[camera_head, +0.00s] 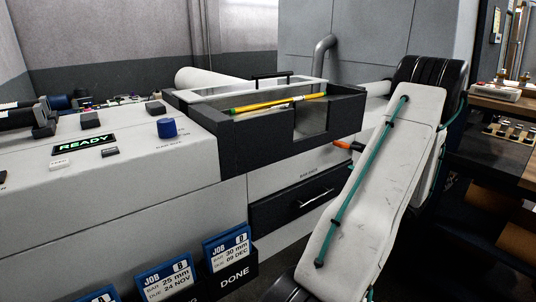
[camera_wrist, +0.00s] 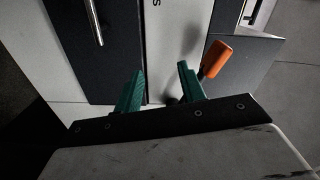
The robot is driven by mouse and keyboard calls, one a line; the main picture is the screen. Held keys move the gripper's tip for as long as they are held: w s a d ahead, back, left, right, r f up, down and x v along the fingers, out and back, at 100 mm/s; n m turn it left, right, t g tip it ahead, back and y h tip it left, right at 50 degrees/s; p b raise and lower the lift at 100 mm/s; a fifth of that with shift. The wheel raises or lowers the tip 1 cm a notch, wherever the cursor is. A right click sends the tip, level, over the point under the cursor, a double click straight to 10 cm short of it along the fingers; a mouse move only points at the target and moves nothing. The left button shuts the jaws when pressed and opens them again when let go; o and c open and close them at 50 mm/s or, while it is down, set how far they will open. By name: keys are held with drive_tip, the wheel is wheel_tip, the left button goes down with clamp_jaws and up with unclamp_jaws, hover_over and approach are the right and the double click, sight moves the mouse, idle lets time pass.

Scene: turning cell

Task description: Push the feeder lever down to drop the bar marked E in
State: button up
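The feeder lever has an orange handle (camera_head: 345,145) that sticks out at the right end of the machine, below the black feeder tray (camera_head: 250,145). In the wrist view the orange handle (camera_wrist: 216,58) is just right of the right fingertip, outside the gap; I cannot tell whether they touch. My gripper (camera_wrist: 158,78) has two green fingers, apart with nothing between them. In the head view it is hidden behind my arm. A yellow bar (camera_head: 275,102) with a green left end lies in the tray; no E mark is readable.
A dark drawer (camera_head: 296,198) with a metal handle is below the tray. A READY display (camera_head: 84,144) and a blue knob (camera_head: 166,128) are on the machine top. A wooden shelf unit is at right.

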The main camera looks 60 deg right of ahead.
drive_tip(key=w+a+r+n+g+y, duration=0.1)
drive_tip(key=w+a+r+g+y, duration=0.3)
drive_tip(key=a, duration=0.6)
drive_tip(key=w+a+n+g+y, duration=0.25)
drive_tip(key=w+a+y, duration=0.25)
drive_tip(key=a, duration=0.5)
drive_tip(key=w+a+r+n+g+y, duration=0.15)
drive_tip(key=w+a+g+y, duration=0.3)
drive_tip(key=a, duration=0.65)
drive_tip(key=s+a+r+n+g+h, duration=0.1)
drive_tip(key=a+r+n+h, duration=0.1)
drive_tip(key=a, duration=0.7)
drive_tip(key=s+a+r+n+g+h, duration=0.2)
drive_tip(key=a+r+n, duration=0.3)
drive_tip(key=a, duration=0.5)
drive_tip(key=s+a+r+n+g+h, duration=0.1)
drive_tip(key=s+a+r+n+h, duration=0.1)
drive_tip(key=a+n, duration=0.5)
drive_tip(key=a+r+h, duration=0.1)
drive_tip(key=a+r, duration=0.1)
drive_tip(key=a, duration=0.1)
drive_tip(key=shift+r+g, duration=0.25)
drive_tip(key=shift+g, duration=0.05)
